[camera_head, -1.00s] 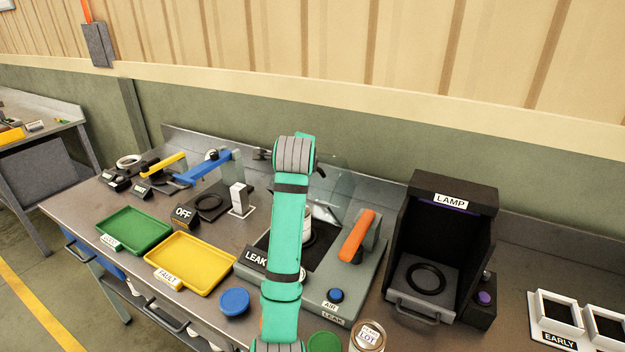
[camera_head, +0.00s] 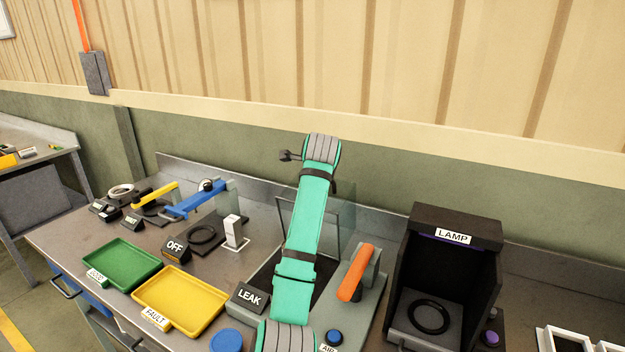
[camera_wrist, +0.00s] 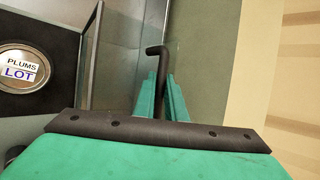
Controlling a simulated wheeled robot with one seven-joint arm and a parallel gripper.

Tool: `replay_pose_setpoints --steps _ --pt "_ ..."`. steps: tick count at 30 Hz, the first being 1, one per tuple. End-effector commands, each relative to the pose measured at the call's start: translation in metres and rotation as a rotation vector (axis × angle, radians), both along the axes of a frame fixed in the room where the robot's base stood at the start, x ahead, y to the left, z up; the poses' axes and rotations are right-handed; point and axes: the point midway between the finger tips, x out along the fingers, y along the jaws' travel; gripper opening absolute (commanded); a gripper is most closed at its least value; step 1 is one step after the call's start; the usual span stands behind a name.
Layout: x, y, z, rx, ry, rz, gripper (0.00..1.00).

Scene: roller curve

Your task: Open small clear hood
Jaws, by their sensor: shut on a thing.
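The small clear hood (camera_head: 345,218) is at the leak station, partly hidden behind my arm in the head view. Its clear panels stand up above the grey base. In the wrist view, a dark-edged clear panel (camera_wrist: 118,45) stands beside my gripper (camera_wrist: 163,92). The gripper's green fingers are shut on a black bent handle (camera_wrist: 156,52). The fingers are hidden in the head view. A round can lid marked PLUMS LOT (camera_wrist: 20,68) lies on the dark area at the left of the wrist view.
An orange lever (camera_head: 356,273) stands right of the hood, and the black LAMP box (camera_head: 455,222) is further right. The yellow tray (camera_head: 190,297) and green tray (camera_head: 122,266) lie left. The wall (camera_head: 385,170) rises behind the bench.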

Motion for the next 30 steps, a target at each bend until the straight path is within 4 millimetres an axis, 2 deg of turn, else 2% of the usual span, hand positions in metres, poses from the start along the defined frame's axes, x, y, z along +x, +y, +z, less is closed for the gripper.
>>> replay_pose_setpoints --steps 9,10,11,23,30 --pt "0.000 0.007 0.001 -0.003 -0.001 0.007 0.00" --pt "0.000 0.008 0.001 -0.002 -0.002 0.008 0.13" --pt "0.000 0.008 0.001 -0.002 -0.002 0.008 0.19" --pt "-0.004 0.004 0.004 -0.001 -0.003 0.004 0.19" --pt "-0.032 0.004 0.028 -0.001 -0.005 0.005 0.19"
